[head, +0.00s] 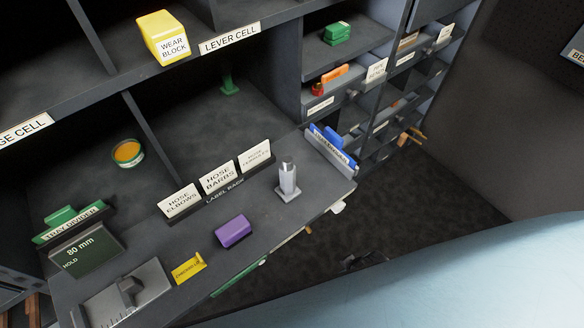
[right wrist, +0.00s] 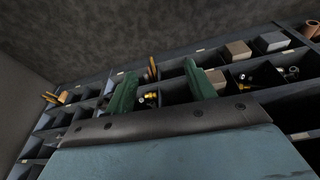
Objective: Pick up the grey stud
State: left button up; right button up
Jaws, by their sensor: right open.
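The grey stud (head: 288,181) stands upright on its square base on the dark shelf ledge in the head view, right of the label rack (head: 225,195). Nothing touches it. My right gripper (right wrist: 160,70) shows in the right wrist view with its two green fingers apart and nothing held between them. Bins with small brass and dark fittings lie beyond the fingers. The stud cannot be made out in the right wrist view. My left gripper is not in view.
A purple block (head: 232,231) and a yellow tag (head: 188,268) lie left of the stud on the ledge. A blue-and-grey label holder (head: 332,150) stands right of it. Label cards stand in the rack. Open dark floor (head: 430,205) lies to the right.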

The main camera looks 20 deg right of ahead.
jog(key=w+a+r+n+t+y+p, duration=0.1)
jog(key=w+a+r+p, duration=0.15)
jog(key=r, duration=0.85)
jog(key=w+a+r+n+y+p, duration=0.1)
jog(key=w+a+r, duration=0.3)
jog(key=r, duration=0.6)
jog(key=w+a+r+n+t+y+p, duration=0.1)
jog(key=w+a+r+p, duration=0.15)
jog(key=r, duration=0.85)
jog(key=w+a+r+n+g+y, duration=0.1)
jog(key=w+a+r+n+y, duration=0.25)
jog(key=a+r+n, duration=0.4)
jog(key=n+g+h+p, duration=0.1)
jog(key=n+g+h, duration=0.2)
send_near(292, 160)
notch_tip(292, 160, down, 2)
jog(key=shift+y, duration=0.25)
jog(key=x, duration=0.7)
jog(key=shift+w+f, duration=0.2)
jog(key=shift+w, duration=0.1)
jog(key=shift+d+x, duration=0.2)
jog(key=shift+x, duration=2.65)
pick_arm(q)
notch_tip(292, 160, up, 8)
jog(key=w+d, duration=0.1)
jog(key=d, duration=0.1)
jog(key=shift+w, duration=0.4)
pick_arm(e)
jog(key=shift+s, duration=0.15)
jog(key=c, duration=1.2)
